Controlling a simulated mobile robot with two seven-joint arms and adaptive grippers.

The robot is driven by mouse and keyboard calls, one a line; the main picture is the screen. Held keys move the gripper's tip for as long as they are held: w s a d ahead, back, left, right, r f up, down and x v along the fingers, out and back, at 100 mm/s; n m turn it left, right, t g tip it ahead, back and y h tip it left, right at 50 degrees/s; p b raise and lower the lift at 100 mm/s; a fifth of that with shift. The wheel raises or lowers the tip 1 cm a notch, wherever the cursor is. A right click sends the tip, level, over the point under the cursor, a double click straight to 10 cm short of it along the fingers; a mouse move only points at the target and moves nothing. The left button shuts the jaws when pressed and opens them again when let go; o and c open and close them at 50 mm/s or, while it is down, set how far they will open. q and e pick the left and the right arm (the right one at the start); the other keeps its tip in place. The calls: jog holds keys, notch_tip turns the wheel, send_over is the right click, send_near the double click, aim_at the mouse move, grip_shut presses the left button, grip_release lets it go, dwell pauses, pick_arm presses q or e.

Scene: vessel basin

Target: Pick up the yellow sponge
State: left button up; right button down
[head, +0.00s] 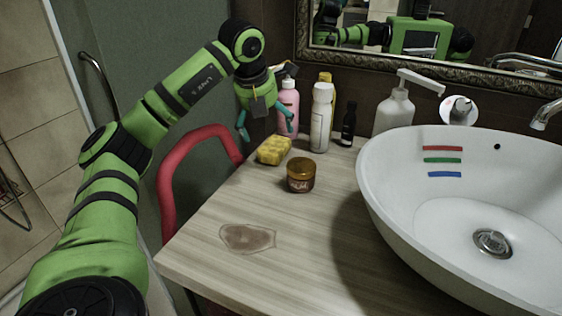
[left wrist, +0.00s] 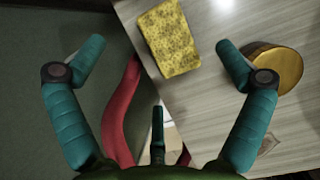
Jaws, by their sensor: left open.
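The yellow sponge (head: 273,150) lies on the wooden counter (head: 215,214) near its left edge, just left of a jar with a gold lid. My left gripper (head: 265,128) is open and empty above the sponge, with its teal fingers spread. In the left wrist view, the sponge (left wrist: 169,38) shows at the top, ahead of and between the open fingertips (left wrist: 160,65) and apart from them. My right gripper is not in view.
The gold-lidded jar (head: 300,175) stands close to the sponge. A pink bottle (head: 288,104), white bottle (head: 321,117) and small dark bottle (head: 348,124) stand behind. A brown spill (head: 247,238) lies in front. The white basin (head: 375,190) is at right; a red rail (head: 168,185) at left.

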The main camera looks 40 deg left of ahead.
aim_at(269, 144)
pick_arm(q)
jog(key=x, duration=0.4)
jog(key=s+x, duration=0.1)
jog(key=x, duration=0.1)
jog(key=shift+w+f, duration=0.2)
jog(key=shift+f, duration=0.3)
jog(key=c, duration=0.8)
